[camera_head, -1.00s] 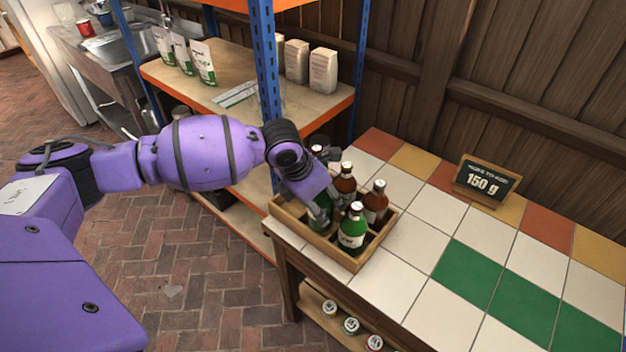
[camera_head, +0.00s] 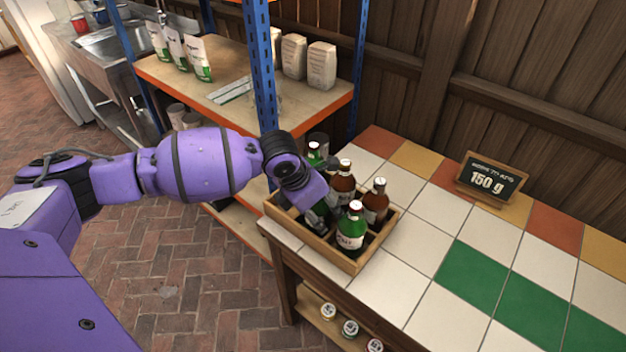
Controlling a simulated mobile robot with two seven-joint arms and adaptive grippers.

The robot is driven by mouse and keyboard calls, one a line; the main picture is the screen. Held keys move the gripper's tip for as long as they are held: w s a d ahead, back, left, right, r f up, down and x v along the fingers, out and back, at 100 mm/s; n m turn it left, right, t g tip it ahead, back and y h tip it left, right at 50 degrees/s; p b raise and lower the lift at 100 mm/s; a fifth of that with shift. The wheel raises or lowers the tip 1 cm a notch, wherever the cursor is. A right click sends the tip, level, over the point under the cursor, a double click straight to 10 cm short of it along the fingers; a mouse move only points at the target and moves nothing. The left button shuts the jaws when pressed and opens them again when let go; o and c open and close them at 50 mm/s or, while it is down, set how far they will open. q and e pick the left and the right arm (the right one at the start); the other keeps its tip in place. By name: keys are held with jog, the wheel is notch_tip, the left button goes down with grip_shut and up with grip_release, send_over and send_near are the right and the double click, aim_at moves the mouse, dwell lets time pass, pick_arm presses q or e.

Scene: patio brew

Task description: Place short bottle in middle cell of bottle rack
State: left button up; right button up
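The bottle rack (camera_head: 352,266) is a wooden crate on the near left corner of the tiled table. A green bottle (camera_head: 351,232) with a white label stands at its near side. Two brown bottles (camera_head: 344,184) and (camera_head: 376,203) stand behind it and to its right. The top of another green bottle (camera_head: 314,155) shows behind my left wrist. My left gripper (camera_head: 320,216) points down into the rack's left part, beside the near green bottle. Its fingertips and the middle cell are mostly hidden, so I cannot tell whether it holds a bottle. My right gripper is out of view.
A small "150 g" sign (camera_head: 491,181) stands at the table's back. The tiles (camera_head: 425,245) right of the rack are clear. A blue-posted shelf (camera_head: 262,75) with bags stands behind my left arm. Several small lidded jars (camera_head: 350,328) sit on a lower shelf.

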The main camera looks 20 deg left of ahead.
pick_arm(q)
jog(key=shift+o, duration=0.2)
jog(key=shift+r, duration=0.15)
jog(key=shift+r, duration=0.25)
jog(key=v, duration=1.1)
jog(key=shift+r+p, duration=0.35)
